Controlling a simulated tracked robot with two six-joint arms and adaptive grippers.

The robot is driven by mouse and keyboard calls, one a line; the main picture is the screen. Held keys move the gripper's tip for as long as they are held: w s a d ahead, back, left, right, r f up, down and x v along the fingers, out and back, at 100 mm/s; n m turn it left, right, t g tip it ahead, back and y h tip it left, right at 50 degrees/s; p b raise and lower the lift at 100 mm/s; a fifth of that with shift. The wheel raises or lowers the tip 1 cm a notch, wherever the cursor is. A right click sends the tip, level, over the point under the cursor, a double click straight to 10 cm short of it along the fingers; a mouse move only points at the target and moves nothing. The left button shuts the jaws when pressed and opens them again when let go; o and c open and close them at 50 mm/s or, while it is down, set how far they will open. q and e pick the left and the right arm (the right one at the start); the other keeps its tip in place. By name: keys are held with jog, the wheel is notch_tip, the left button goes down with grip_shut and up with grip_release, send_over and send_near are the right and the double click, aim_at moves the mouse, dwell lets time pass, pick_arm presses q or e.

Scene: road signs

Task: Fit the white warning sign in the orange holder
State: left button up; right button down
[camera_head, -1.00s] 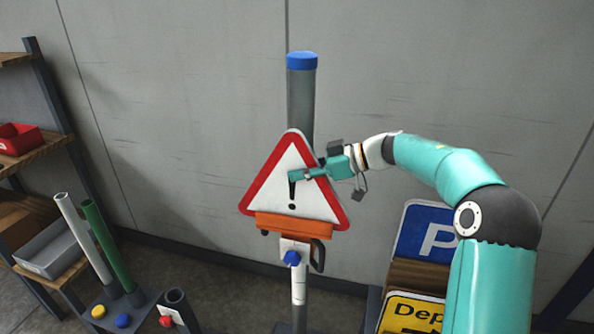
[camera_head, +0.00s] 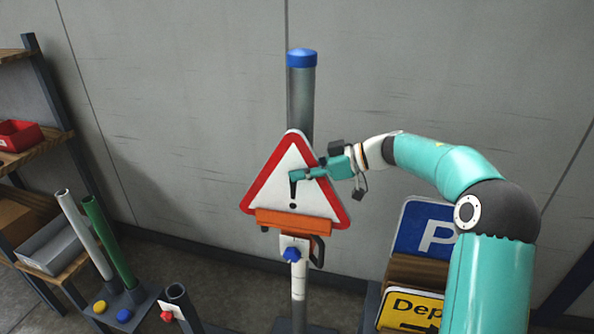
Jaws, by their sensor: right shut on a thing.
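The white warning sign (camera_head: 275,192) is a triangle with a red border and a black exclamation mark. It stands upright in front of the grey post with a blue cap. Its lower edge is at the orange holder (camera_head: 290,221), which covers part of that edge. I cannot tell how deep the sign sits in it. My right gripper (camera_head: 300,174) reaches in from the right at the sign's upper right edge and is shut on the sign. My left gripper is not in view.
A blue knob (camera_head: 291,254) sits below the holder on the post. A blue P sign (camera_head: 425,230) and a yellow sign (camera_head: 408,312) stand in a rack at lower right. White and green tubes (camera_head: 108,240) stand at left, by a shelf with a red bin (camera_head: 19,135).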

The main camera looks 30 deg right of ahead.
jog(key=shift+s+d+f+p, duration=0.1)
jog(key=shift+p, duration=0.2)
jog(key=c, duration=1.1)
grip_release()
jog(key=shift+o, duration=0.2)
jog(key=shift+f, duration=0.1)
jog(key=v, duration=1.2)
jog(key=shift+f, duration=0.1)
